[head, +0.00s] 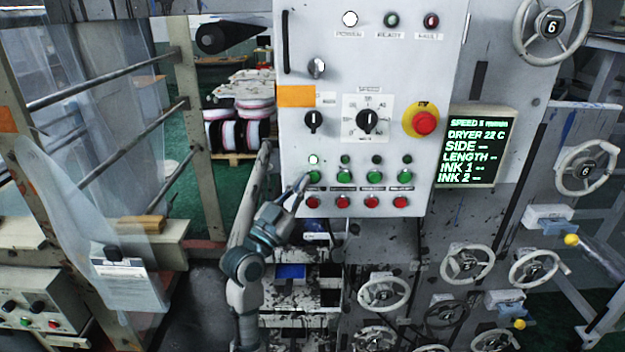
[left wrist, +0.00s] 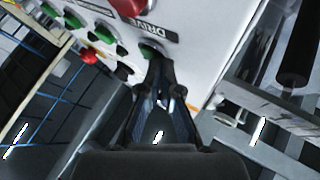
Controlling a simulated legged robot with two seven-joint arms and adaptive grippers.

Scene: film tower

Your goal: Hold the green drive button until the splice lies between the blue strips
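The green drive button (head: 313,176) is the leftmost of a row of green buttons on the grey control panel. In the left wrist view the drive button (left wrist: 150,50) sits beside a DRIVE label. My left gripper (head: 303,184) is at this button. In the left wrist view its fingers run together and look shut, with the tips at the button. I cannot tell how far the button is pressed. A white lamp above it is lit. I cannot make out the splice or the blue strips. My right gripper is not in view.
Red buttons (head: 342,202) lie just below the green row, and a red stop button (head: 425,122) is at the right. The display (head: 476,147) reads SPEED 5 m/min. A translucent sheet (head: 75,215) and frame bars are at left. Handwheels (head: 383,293) stand lower right.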

